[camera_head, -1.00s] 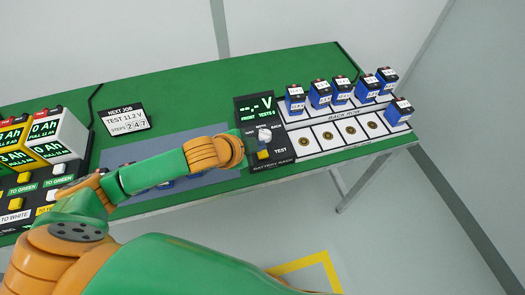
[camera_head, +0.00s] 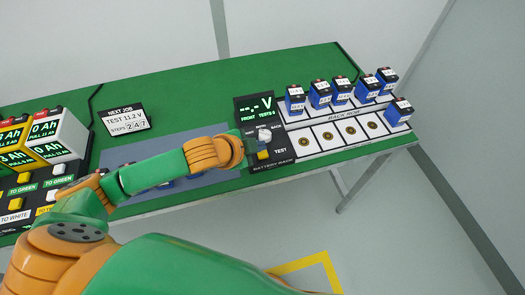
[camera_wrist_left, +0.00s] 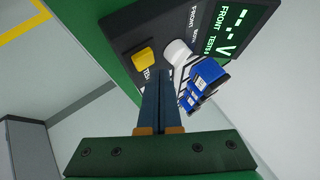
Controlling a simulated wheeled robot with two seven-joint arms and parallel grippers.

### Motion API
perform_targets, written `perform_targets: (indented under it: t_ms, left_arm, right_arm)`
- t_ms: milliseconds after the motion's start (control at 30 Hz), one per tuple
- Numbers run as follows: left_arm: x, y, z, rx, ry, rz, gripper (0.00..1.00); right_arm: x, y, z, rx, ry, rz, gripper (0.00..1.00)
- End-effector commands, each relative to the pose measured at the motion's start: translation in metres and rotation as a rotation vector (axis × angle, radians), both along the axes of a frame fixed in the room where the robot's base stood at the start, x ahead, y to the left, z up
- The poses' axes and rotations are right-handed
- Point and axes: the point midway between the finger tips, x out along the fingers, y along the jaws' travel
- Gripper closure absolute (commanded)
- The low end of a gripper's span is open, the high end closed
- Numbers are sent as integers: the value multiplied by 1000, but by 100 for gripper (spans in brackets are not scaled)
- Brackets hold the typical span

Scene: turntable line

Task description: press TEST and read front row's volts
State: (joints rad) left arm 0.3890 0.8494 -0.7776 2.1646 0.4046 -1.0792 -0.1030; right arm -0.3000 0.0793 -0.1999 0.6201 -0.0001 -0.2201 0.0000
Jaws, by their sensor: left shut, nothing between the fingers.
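The battery rack panel (camera_head: 243,112) has a display (camera_head: 257,107) showing dashes before V, with FRONT and TESTS 0 below. A pale selector knob (camera_head: 265,135) sits above the yellow TEST button (camera_head: 263,154). The wrist view shows the yellow button (camera_wrist_left: 143,57), the knob (camera_wrist_left: 178,50) and the display (camera_wrist_left: 228,25). My left gripper (camera_wrist_left: 158,72) is shut and empty, its tips close to the button; I cannot tell whether they touch. In the head view its fingers are hidden by my wrist. The front row has one blue battery (camera_head: 398,112) at its right end. My right gripper is not in view.
Several blue batteries (camera_head: 320,94) stand in the back row, right of the panel. A NEXT JOB card (camera_head: 125,118) reads TEST 11.2 V, STEPS 2 4 7. A grey mat (camera_head: 190,146) lies partly under my left arm. Yellow and white units stand at far left.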

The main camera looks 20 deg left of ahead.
Motion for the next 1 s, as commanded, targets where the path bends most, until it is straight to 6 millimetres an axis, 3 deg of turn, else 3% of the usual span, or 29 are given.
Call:
perform_targets:
  t_ms: [1000]
  left_arm:
    - [0,0,-9,0,0,0,100]
  right_arm:
    - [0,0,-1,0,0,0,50]
